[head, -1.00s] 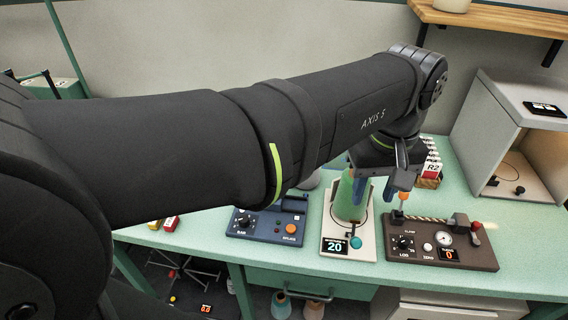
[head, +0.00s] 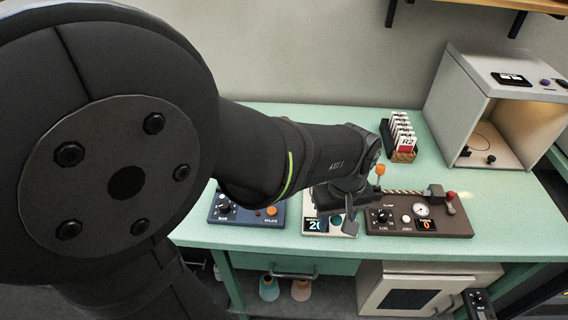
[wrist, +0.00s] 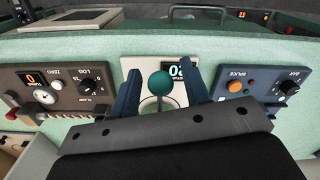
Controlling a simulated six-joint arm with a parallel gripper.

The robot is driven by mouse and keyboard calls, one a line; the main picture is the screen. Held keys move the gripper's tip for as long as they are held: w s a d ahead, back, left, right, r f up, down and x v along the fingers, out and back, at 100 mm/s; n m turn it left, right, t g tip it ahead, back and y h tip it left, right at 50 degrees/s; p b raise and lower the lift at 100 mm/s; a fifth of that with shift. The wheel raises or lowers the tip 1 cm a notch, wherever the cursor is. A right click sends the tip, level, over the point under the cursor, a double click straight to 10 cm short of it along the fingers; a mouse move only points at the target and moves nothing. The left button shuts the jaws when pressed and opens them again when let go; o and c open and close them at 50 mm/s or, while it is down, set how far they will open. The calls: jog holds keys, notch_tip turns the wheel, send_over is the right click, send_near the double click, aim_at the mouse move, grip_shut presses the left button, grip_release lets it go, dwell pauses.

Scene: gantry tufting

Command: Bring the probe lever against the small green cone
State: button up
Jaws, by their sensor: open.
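The probe lever shows in the wrist view as a teal ball knob (wrist: 161,83) on a thin stalk, above a pale plate (wrist: 145,66) with a lit display. My gripper (wrist: 162,72) is open, with one blue finger on each side of the knob and gaps on both sides. In the head view my gripper (head: 336,224) is low over the same plate (head: 309,229) and covers most of the lever. The small green cone is not visible now; my arm and gripper hide the plate's back part in the head view.
A brown panel (head: 445,225) with a gauge and a rope stands to the right, a blue panel (head: 235,209) to the left. A card rack (head: 403,155) and an open grey booth (head: 468,90) are farther back. The table's back middle is clear.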

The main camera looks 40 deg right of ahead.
grip_shut()
dwell(0.3)
jog(key=shift+w+d+r+g+y, duration=0.75)
jog(key=shift+w+d+g+y, duration=0.15)
jog(key=shift+w+d+r+g+y, duration=0.3)
jog(key=shift+w+d+g+y, duration=0.15)
jog(key=shift+w+d+y, duration=0.05)
jog(key=shift+w+d+r+g+y, duration=0.3)
jog(key=shift+w+d+g+y, duration=0.15)
jog(key=shift+y, duration=0.05)
jog(key=shift+w+d+r, duration=0.2)
jog(key=shift+w+d, duration=0.35)
